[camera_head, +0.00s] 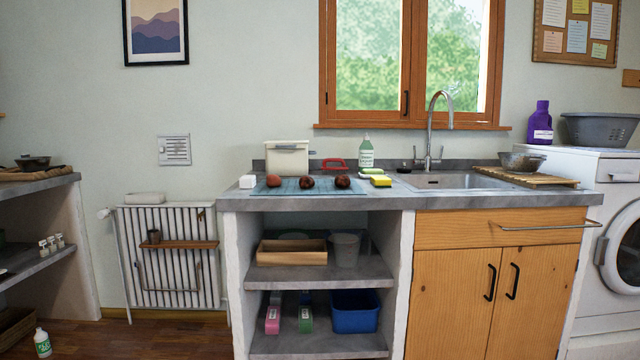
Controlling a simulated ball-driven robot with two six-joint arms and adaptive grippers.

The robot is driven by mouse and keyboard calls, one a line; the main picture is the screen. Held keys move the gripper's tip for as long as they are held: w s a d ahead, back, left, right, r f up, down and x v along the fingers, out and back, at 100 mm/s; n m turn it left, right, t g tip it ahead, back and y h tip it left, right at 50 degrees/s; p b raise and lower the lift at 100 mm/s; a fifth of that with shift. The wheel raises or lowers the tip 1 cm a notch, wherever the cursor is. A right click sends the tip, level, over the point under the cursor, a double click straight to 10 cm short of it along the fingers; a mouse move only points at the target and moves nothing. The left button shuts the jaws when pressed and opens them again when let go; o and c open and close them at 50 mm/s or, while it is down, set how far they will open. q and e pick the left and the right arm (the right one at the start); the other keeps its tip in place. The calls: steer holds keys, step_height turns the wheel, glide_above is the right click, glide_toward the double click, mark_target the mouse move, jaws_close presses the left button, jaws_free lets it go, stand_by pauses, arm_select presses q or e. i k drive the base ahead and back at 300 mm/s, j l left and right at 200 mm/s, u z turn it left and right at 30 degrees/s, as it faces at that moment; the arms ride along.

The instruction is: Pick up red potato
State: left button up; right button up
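Three round potato-like items sit in a row on a blue mat (290,187) on the grey counter, left of the sink. The left one (273,180) is the reddest, a brownish red. The middle one (307,182) and the right one (343,181) look darker brown. They are small in the view, so their exact kinds are hard to tell. Neither of my grippers shows in the head view.
The sink (450,182) lies to the right. Shelves are open below the counter (400,202).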

mark_target(341, 181)
steer(key=i+l+z, duration=0.1)
steer(key=i, duration=0.3)
steer(key=i+l, duration=0.2)
steer(key=i, duration=0.2)
steer(key=z, duration=0.05)
